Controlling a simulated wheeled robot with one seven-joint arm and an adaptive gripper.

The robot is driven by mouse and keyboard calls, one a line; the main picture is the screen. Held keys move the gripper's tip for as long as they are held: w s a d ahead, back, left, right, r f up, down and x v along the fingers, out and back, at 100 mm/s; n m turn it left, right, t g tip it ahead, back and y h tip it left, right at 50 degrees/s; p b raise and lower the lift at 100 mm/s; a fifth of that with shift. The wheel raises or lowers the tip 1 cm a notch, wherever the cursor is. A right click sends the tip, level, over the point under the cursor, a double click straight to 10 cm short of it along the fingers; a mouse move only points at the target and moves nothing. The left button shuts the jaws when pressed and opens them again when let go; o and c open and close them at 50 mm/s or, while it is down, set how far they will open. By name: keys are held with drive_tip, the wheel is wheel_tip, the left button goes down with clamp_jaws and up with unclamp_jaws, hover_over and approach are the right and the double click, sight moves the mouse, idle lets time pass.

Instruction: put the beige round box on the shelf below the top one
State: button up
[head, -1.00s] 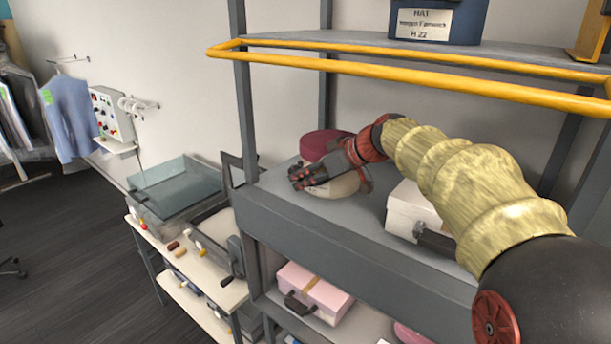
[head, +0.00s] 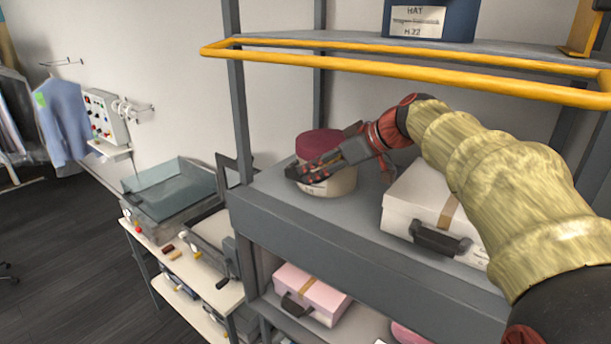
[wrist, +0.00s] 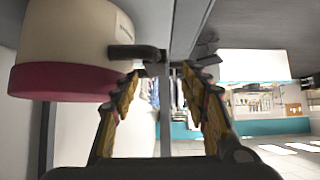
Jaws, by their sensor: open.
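The beige round box (head: 342,183) with a maroon lid (head: 319,142) stands upright on the grey shelf (head: 275,207) below the top one. My gripper (head: 297,174) reaches across the front of the box and hides part of its side. In the wrist view the box (wrist: 72,35) appears upside down at upper left, outside the jaws. My gripper (wrist: 160,72) is open there, with no box between its fingers. A dark bar (wrist: 137,52) shows beside the box near the left fingertip. Whether a finger touches the box is unclear.
A white case (head: 415,209) stands to the right on the same shelf, under my arm. A yellow rail (head: 400,68) fronts the top shelf (head: 345,40), which holds a blue labelled box (head: 455,20). A pink case (head: 312,294) is below. Grey posts (head: 237,110) edge the rack.

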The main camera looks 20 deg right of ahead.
drive_tip(key=v, duration=0.5)
drive_tip(key=s+a+f+m+g+h, duration=0.1)
drive_tip(key=s+a+f+m+h, duration=0.1)
drive_tip(key=s+a+f, duration=0.5)
drive_tip(key=s+a+f+m+g+h, duration=0.15)
drive_tip(key=s+f, duration=0.25)
drive_tip(key=s, duration=0.6)
drive_tip(key=s+d+f+m+h, duration=0.2)
drive_tip(key=s+f+m, duration=0.2)
drive_tip(key=s+f, duration=0.7)
drive_tip(key=shift+s+f+h, duration=0.3)
drive_tip(key=shift+s+h, duration=0.05)
drive_tip(key=shift+s, duration=0.75)
drive_tip(key=shift+b, duration=0.3)
